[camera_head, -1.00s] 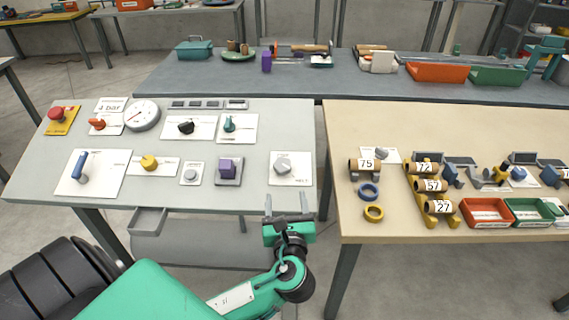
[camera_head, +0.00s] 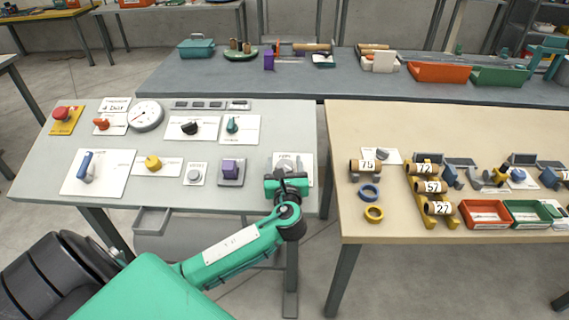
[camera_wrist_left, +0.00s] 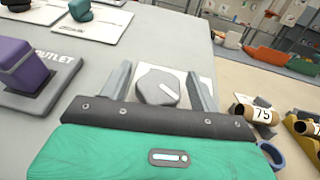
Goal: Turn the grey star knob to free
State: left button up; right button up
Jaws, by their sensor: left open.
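The grey star knob (camera_wrist_left: 158,86) sits on a white plate (camera_wrist_left: 186,76) near the right edge of the control table. A pale line shows on its face, slanting from upper left to lower right in the left wrist view. In the head view my gripper mostly covers the knob. My left gripper (camera_head: 286,162) is open. In the left wrist view its two fingers (camera_wrist_left: 161,86) stand on either side of the knob, with a gap visible on each side. The plate's label is hidden. My right gripper is in neither view.
A purple square knob (camera_head: 230,168) stands left of the plate, with a grey round button (camera_head: 193,174) beyond it. Black (camera_head: 189,128) and teal (camera_head: 232,125) knobs lie behind. A tan table (camera_head: 370,228) with numbered rolls stands to the right, across a narrow gap.

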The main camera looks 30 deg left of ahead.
pick_arm(q)
jog(key=shift+c, duration=0.4)
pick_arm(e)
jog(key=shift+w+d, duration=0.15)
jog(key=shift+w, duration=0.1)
pick_arm(q)
jog(key=c, duration=0.9)
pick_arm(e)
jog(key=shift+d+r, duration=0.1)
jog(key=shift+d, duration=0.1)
